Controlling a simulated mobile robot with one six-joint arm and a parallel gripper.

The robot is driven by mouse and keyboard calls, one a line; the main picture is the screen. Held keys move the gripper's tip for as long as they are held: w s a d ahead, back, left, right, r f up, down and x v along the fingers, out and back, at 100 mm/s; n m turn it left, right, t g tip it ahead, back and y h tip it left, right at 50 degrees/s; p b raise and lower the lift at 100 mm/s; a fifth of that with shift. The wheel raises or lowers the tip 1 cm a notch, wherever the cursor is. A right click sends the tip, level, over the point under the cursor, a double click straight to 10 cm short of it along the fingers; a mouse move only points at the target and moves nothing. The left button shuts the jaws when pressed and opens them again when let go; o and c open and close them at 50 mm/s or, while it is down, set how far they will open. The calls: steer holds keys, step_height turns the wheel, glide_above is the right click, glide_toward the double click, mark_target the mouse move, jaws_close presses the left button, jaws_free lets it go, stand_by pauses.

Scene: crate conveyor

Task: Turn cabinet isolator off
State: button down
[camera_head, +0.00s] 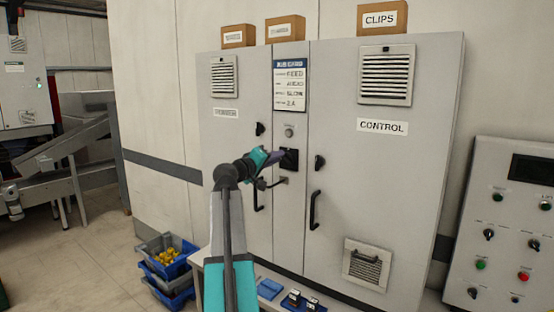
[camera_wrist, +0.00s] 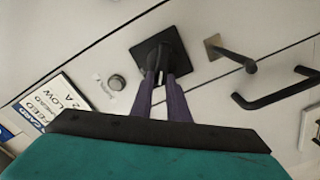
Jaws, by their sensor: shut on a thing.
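The grey cabinet (camera_head: 383,225) stands against the wall, with its isolator (camera_head: 291,155), a black square plate with a dark handle, on the narrow middle panel. My gripper (camera_head: 279,158) reaches it from the left. In the wrist view the isolator plate (camera_wrist: 146,52) is at upper centre, and my two purple fingers (camera_wrist: 165,78) are shut on its handle. The fingers hide part of the handle, so I cannot tell its exact position.
A grey round knob (camera_wrist: 117,82) and a label card (camera_head: 290,85) sit above the isolator. Black door handles (camera_head: 315,210) stick out nearby. A control console (camera_head: 510,230) stands at the right, blue crates (camera_head: 165,262) at lower left. Open floor lies left.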

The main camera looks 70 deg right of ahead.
steer(key=n, duration=0.3)
steer(key=shift+w+f+n+p, duration=0.15)
steer(key=shift+f+n+p, duration=0.15)
steer(key=shift+f+n, duration=0.1)
steer(key=shift+f+n+p, duration=0.2)
steer(key=shift+n+p, duration=0.05)
steer(key=shift+n, duration=0.55)
steer(key=shift+f+n+p, duration=0.15)
steer(key=shift+n+p, duration=0.05)
steer(key=shift+n, duration=0.6)
steer(key=c, duration=1.7)
jaws_free()
steer(key=shift+w, duration=0.1)
steer(key=shift+a, duration=0.1)
steer(key=b+v, duration=0.3)
steer(key=v, duration=1)
steer(key=shift+w+a, duration=0.1)
steer(key=shift+a, duration=0.15)
